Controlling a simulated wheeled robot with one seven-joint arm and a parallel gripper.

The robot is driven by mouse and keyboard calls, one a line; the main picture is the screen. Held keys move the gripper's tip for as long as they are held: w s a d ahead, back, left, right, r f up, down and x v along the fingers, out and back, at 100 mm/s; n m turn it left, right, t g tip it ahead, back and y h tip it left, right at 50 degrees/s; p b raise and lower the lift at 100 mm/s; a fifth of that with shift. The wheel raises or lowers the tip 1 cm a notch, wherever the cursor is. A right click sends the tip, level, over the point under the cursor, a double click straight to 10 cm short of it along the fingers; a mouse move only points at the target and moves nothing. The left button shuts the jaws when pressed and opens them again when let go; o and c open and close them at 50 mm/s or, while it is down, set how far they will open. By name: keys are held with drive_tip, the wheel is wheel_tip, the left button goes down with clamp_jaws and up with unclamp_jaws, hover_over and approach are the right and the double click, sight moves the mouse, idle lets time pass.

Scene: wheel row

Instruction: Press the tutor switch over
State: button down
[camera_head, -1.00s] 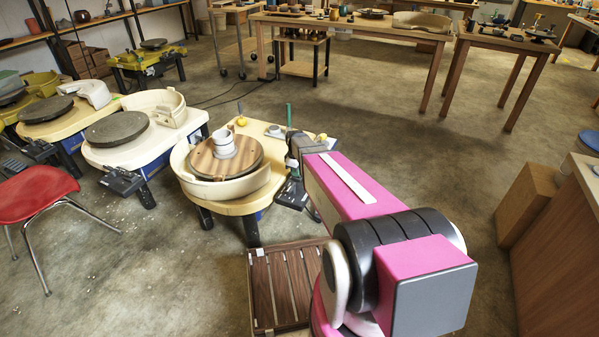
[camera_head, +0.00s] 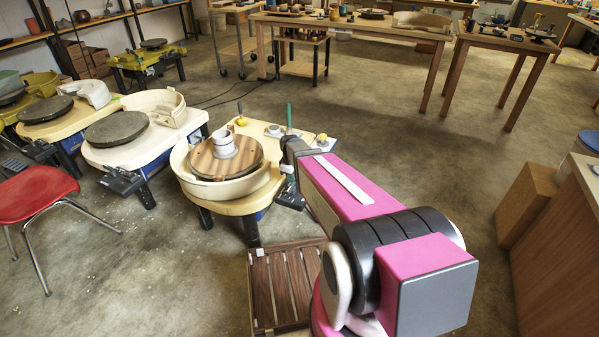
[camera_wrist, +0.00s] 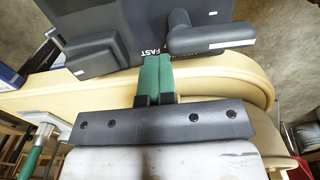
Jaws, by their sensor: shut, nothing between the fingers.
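A dark grey control box (camera_wrist: 150,25) with the word FAST fills the top of the wrist view. A rounded grey lever (camera_wrist: 210,38) lies on its right and a raised grey block (camera_wrist: 95,55) on its left. I cannot tell which part is the tutor switch. My gripper (camera_wrist: 153,62) is shut and empty, its green fingers pointing at the box's near edge beside the FAST lettering. Whether they touch it is unclear.
The wheel's cream table (camera_wrist: 240,85) lies under my fingers. A green upright rod (camera_head: 289,115) rises near my wrist. A slatted wooden stand (camera_head: 280,285) is below my arm.

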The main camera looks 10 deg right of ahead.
drive_tip(key=shift+s+a+r, duration=0.15)
drive_tip(key=shift+s+a, duration=0.05)
drive_tip(key=shift+s, duration=0.15)
wheel_tip(320, 180, up, 2)
drive_tip(key=shift+s+r, duration=0.1)
drive_tip(key=shift+s, duration=0.05)
drive_tip(key=r, duration=0.5)
drive_tip(key=shift+w+r, duration=0.2)
drive_tip(key=shift+r, duration=0.1)
drive_tip(key=s+d+r+m, duration=0.1)
drive_tip(key=s+m, duration=0.4)
drive_tip(key=s, duration=0.3)
drive_tip(key=s+d+r+m, duration=0.1)
drive_tip(key=s+d+m, duration=0.1)
drive_tip(key=s+m, duration=0.3)
drive_tip(key=s, duration=0.3)
drive_tip(key=shift+s+d+m, duration=0.2)
drive_tip(key=shift+d+m, duration=0.1)
drive_tip(key=shift+m, duration=0.1)
